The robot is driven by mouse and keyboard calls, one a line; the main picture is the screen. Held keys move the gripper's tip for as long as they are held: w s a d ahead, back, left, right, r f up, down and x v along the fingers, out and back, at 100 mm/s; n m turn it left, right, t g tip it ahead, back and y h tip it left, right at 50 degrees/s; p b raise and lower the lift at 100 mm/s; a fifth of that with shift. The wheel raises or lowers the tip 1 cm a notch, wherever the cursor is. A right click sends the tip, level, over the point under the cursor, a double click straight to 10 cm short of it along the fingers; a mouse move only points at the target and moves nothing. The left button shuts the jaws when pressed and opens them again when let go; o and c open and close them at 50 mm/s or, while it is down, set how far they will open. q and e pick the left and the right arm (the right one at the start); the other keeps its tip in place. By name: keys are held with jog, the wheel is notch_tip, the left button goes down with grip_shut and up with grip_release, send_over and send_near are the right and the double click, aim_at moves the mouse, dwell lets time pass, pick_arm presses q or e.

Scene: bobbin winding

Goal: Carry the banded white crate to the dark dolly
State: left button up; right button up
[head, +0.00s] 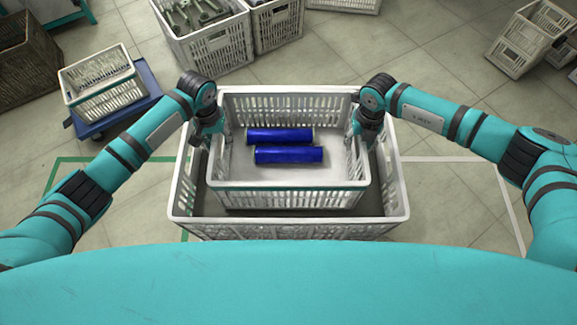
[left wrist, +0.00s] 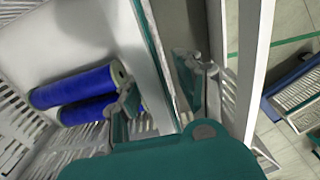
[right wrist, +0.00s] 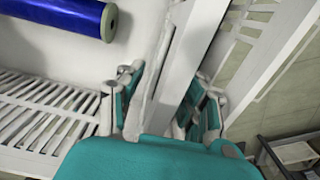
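The banded white crate (head: 300,197), with a teal band along its rim, sits level within the outline of a larger white crate (head: 290,229). Two blue bobbins (head: 288,155) lie in it. My left gripper (head: 211,128) is at its left side wall; in the left wrist view its fingers (left wrist: 160,90) stand astride that wall, apart. My right gripper (head: 367,128) is at the right side wall; in the right wrist view its fingers (right wrist: 163,100) also straddle the wall with gaps. I cannot make out a clearly dark dolly; a blue dolly (head: 147,76) at left carries another white crate (head: 102,84).
White crates (head: 207,45) stand at the back, one holding grey parts. A brown crate (head: 27,70) is at far left and white crates (head: 518,47) at far right. Tiled floor (head: 440,75) is open at right. A dark-framed thing (right wrist: 290,150) shows in the right wrist view.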

pick_arm(q)
notch_tip(320, 180, up, 10)
jog(key=shift+f, duration=0.1)
pick_arm(e)
notch_tip(320, 180, up, 12)
jog(key=shift+r, duration=0.1)
dwell(0.4)
dwell(0.4)
